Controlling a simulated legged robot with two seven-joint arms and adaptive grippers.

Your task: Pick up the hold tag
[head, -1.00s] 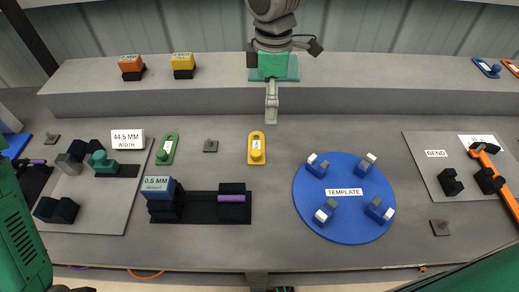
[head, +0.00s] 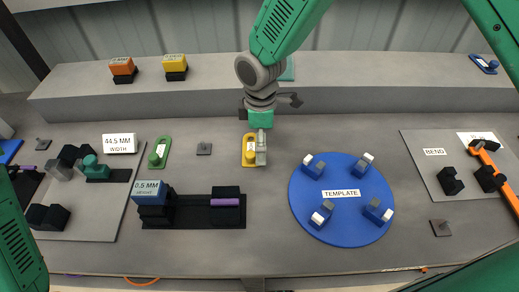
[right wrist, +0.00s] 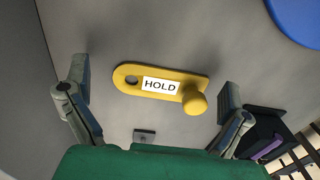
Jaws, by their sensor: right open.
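The hold tag is a yellow, round-ended plate with a white HOLD label, a hole at one end and a round knob at the other. It lies on the grey bench in the middle of the head view (head: 248,160), partly covered by my right gripper (head: 259,146). In the right wrist view the hold tag (right wrist: 160,83) lies between the two spread fingers of my right gripper (right wrist: 153,97), untouched as far as I can see. Its knob is toward the right finger. My left gripper is not in view; only green arm parts show at the left edge.
A black fixture with a 0.5 mm height block (head: 149,190) is in front. A blue template disc (head: 343,212) lies to the right. A raised ledge (head: 370,100) runs behind.

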